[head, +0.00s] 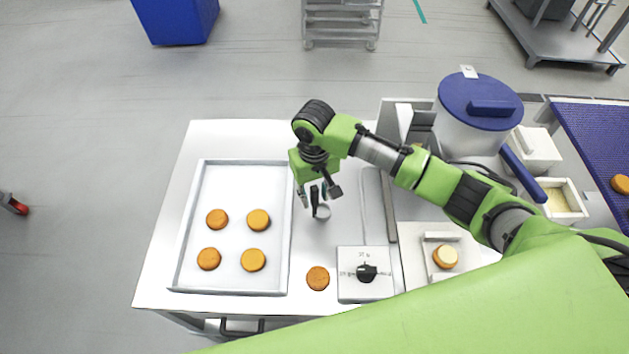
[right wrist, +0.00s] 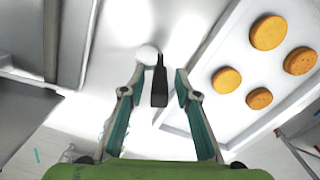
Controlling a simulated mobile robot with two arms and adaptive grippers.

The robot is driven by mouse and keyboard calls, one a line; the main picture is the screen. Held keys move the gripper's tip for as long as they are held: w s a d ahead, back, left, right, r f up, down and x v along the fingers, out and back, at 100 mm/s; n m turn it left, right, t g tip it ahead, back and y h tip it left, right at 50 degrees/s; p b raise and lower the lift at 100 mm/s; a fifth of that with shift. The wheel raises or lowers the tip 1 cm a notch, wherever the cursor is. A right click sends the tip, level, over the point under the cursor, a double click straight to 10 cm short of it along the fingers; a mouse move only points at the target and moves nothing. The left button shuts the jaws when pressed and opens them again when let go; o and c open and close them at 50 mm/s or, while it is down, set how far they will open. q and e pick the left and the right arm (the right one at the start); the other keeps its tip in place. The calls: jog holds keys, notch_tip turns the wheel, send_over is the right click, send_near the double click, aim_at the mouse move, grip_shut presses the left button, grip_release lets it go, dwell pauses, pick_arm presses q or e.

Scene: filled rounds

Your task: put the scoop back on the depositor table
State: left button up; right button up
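The scoop has a pale round bowl (head: 322,212) and a black handle (right wrist: 159,88). It appears to lie on the bare white depositor table (head: 340,230), right of the baking tray. My right gripper (head: 318,192) is over it with fingers spread. In the right wrist view, the open fingertips (right wrist: 159,72) stand on either side of the handle, with a gap on both sides. The bowl (right wrist: 147,54) shows just past the left fingertip. Whether the handle touches the table cannot be told for sure. My left gripper is not in view.
A tray (head: 287,230) with several brown rounds stands left of the scoop. A single round (head: 318,278) and a flat unit with a black knob (head: 350,290) are nearer. A blue-lidded hopper (head: 480,115), a cream tub (head: 572,212) and a blue conveyor (head: 600,150) are right.

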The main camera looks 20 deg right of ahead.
notch_tip(320, 180, up, 8)
jog(key=shift+a+r+b, duration=0.1)
jog(key=shift+r+b, duration=0.15)
jog(key=shift+b, duration=0.3)
jog(key=shift+f, duration=0.1)
